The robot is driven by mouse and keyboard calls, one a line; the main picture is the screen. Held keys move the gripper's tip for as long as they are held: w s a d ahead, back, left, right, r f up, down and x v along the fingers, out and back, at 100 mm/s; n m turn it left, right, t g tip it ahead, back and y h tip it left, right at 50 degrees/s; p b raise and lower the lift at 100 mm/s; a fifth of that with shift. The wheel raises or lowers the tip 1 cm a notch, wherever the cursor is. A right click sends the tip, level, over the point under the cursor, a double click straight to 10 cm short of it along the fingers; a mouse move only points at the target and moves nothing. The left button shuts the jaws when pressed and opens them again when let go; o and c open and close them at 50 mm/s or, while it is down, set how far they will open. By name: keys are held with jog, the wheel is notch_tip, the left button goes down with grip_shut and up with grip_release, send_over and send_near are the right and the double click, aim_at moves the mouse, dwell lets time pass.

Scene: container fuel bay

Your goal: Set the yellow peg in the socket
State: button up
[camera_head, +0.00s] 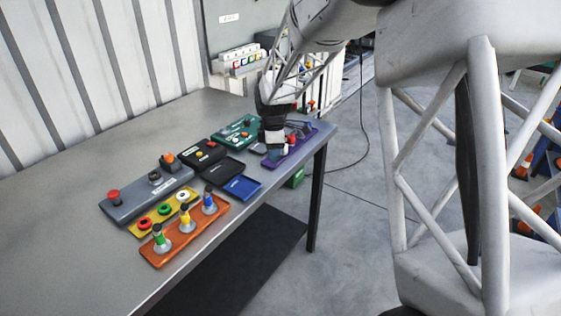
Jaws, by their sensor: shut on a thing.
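A yellow-topped upright piece (185,217) stands on the orange board (163,260) at the table's near side, between a green-topped one (160,239) and a blue-topped one (208,200). I cannot tell if it is the task's yellow peg. My gripper (274,150) is far from it, pointing down at the left end of the purple board (303,150) on the table's far right. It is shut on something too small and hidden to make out. Small red (292,139) and bluish (290,153) parts show beside the fingers. I cannot make out a socket there.
A yellow board with colored rings (145,223), a grey button panel (140,198), a blue tray (243,187), a black box (203,153) and a green board (236,131) crowd the table. The left of the table (60,220) is clear. A corrugated wall stands behind.

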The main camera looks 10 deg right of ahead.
jog(key=w+a, duration=0.5)
jog(key=w, duration=0.4)
jog(key=w+a+r, duration=0.1)
jog(key=w+a, duration=0.5)
jog(key=w, duration=0.4)
jog(key=w+a+r, duration=0.1)
jog(key=w+a, duration=0.4)
jog(key=w, duration=0.4)
jog(key=shift+w+a, duration=0.2)
jog(key=shift+w, duration=0.05)
jog(key=shift+f, duration=0.2)
jog(key=shift+f, duration=2.05)
jog(key=shift+f, duration=0.75)
dwell(0.5)
jog(key=o, duration=1.4)
